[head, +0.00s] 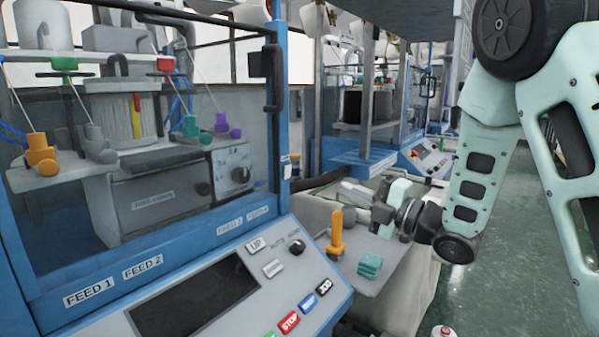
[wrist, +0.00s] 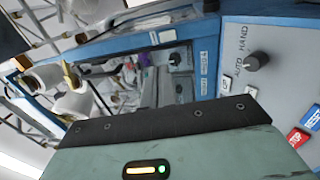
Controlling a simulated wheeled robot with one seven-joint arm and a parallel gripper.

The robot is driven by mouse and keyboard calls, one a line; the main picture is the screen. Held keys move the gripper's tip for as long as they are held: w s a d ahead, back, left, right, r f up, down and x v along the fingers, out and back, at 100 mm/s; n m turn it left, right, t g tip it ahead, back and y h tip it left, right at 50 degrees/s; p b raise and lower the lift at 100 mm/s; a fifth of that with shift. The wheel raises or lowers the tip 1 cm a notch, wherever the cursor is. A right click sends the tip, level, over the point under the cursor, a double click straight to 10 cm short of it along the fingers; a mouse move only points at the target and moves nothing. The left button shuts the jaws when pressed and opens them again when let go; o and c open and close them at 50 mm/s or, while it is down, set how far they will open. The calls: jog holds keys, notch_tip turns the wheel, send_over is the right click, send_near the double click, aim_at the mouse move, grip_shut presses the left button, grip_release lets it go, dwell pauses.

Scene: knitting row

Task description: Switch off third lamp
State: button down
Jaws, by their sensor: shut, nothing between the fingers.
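No lamp can be made out for certain in either view. The near knitting machine has a sloped control panel (head: 215,262) with a row of FEED labels, a dark screen and coloured buttons. The FEED 3 label (head: 229,227) is the third in that row. My gripper (head: 357,192) is right of the panel, pointing left, above a small side shelf and apart from the panel. It is shut and empty. In the wrist view, my green gripper body fills the bottom, and the panel's knob (wrist: 257,61) is at the upper right; the fingertips are not clear there.
An orange-handled tool (head: 337,232) stands on the side shelf (head: 385,262), beside a small teal stack (head: 370,265). A clear guard with a blue frame (head: 275,110) rises behind the panel. A second machine (head: 370,150) stands behind. Green floor (head: 490,270) is open at the right.

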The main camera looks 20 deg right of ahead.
aim_at(289, 166)
jog(key=p+x, duration=0.5)
jog(key=x, duration=0.8)
jog(key=shift+a+r, duration=0.1)
jog(key=shift+w+a+p, duration=0.25)
jog(key=shift+w+p, duration=0.05)
jog(key=shift+w, duration=0.1)
jog(key=shift+w+a+r+p, duration=0.15)
jog(key=shift+r+p, duration=0.15)
jog(key=shift+p, duration=0.1)
jog(key=shift+f, duration=0.25)
